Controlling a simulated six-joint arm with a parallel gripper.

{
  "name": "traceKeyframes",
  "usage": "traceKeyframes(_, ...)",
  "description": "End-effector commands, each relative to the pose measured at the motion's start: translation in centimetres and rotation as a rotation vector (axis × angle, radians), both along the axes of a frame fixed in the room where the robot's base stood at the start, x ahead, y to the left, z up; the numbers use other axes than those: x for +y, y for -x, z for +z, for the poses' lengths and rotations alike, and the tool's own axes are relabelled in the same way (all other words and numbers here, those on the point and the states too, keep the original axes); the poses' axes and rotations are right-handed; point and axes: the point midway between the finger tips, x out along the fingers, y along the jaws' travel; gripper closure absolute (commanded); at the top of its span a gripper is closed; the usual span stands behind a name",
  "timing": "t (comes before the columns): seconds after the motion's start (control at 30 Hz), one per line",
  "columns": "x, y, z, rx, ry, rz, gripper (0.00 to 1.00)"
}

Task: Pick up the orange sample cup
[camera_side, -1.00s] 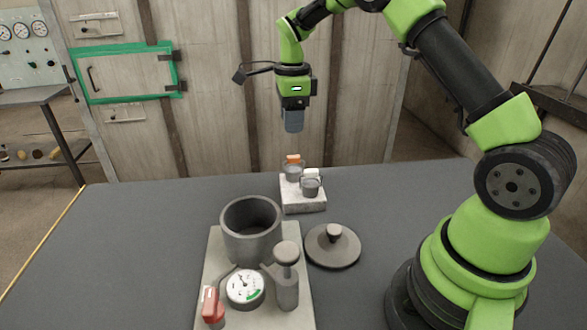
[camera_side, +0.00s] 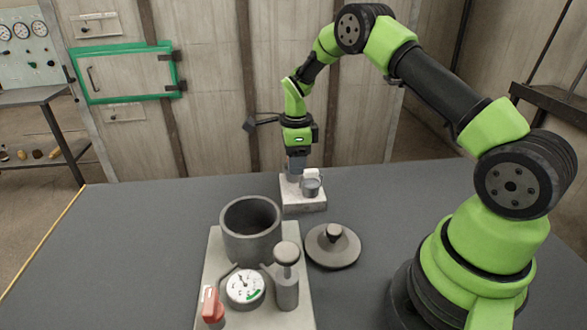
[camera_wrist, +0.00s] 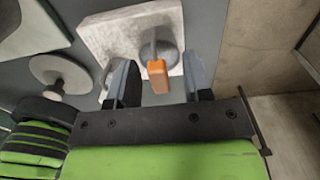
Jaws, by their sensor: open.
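The orange sample cup shows in the wrist view as a grey cup with an orange tab (camera_wrist: 158,76) on its handle. It stands on a pale square block (camera_wrist: 100,35). My gripper (camera_wrist: 158,80) is open, with one finger on each side of the orange tab and handle. I cannot tell whether the fingers touch it. In the side view my gripper (camera_side: 297,165) is low over the back of the block (camera_side: 303,204) and hides the orange tab. A second cup with a white tab (camera_side: 311,186) stands on the block in front of it.
A grey pot (camera_side: 251,232), a dial gauge (camera_side: 245,288), a plunger-like post (camera_side: 286,275) and a red-handled valve (camera_side: 211,303) stand on a plate in front. A round lid (camera_side: 333,246) lies on the table beside the plate. The table's left side is clear.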

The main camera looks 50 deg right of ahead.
Motion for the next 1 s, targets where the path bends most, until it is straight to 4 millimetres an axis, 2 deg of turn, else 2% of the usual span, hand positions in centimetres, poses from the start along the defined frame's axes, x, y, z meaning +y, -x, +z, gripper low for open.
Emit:
traceKeyframes(0.1, 0.0, 0.0, 0.0, -0.001, 0.001, 0.0, 0.54)
traceKeyframes(0.3, 0.0, 0.0, 0.1, -0.001, 0.001, 0.0, 1.0)
traceKeyframes(0.67, 0.0, -0.1, 0.6, -0.004, 0.002, 0.001, 1.0)
traceKeyframes(0.77, 0.0, -0.1, 2.0, -0.006, 0.003, 0.0, 1.0)
traceKeyframes(1.0, -0.1, -0.1, 7.0, -0.007, 0.003, 0.001, 1.0)
